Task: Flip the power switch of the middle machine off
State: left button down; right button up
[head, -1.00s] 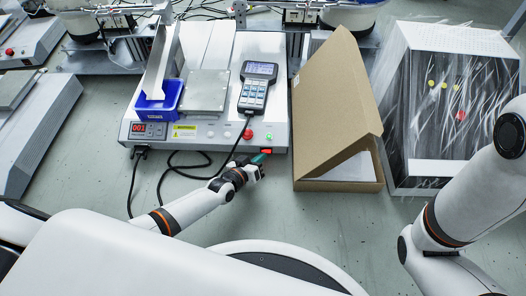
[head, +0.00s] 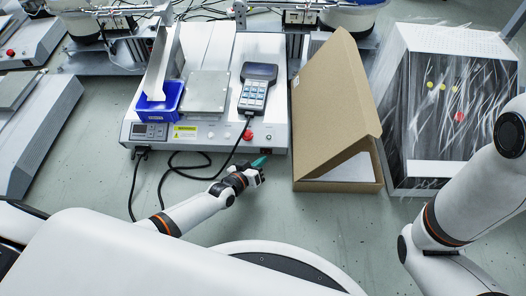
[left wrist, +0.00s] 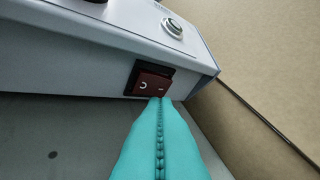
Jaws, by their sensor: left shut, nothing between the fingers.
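The middle machine (head: 215,132) is a white box with a sloped front panel. Its small display (head: 150,131) and the hand-held pendant's screen (head: 260,71) are dark. The power switch (left wrist: 150,82) is a dark red rocker in a black frame at the low right of the machine's front, unlit. My left gripper (head: 262,160) is shut and empty at that corner. In the left wrist view its teal fingertips (left wrist: 160,99) overlap the switch's lower right edge; whether they touch it I cannot tell. My right gripper is out of view.
A cardboard box (head: 335,120) stands close on the machine's right, with a wrapped black-and-white box (head: 450,100) beyond. A blue bin (head: 160,100) sits on the machine. Black cables (head: 190,175) hang in front. A red button (head: 248,134) is on the panel.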

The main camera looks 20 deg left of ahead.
pick_arm(q)
jog(key=shift+s+d+r+p, duration=0.1)
jog(key=shift+s+d+p, duration=0.15)
jog(key=shift+s+p, duration=0.3)
jog(key=shift+s+d+p, duration=0.25)
jog(key=shift+s+p, duration=0.05)
jog(key=shift+s, duration=0.3)
jog(key=shift+s+d+p, duration=0.35)
jog(key=shift+s+p, duration=0.05)
jog(key=shift+s, duration=0.35)
jog(key=shift+s+d, duration=0.2)
jog(key=shift+s, duration=0.2)
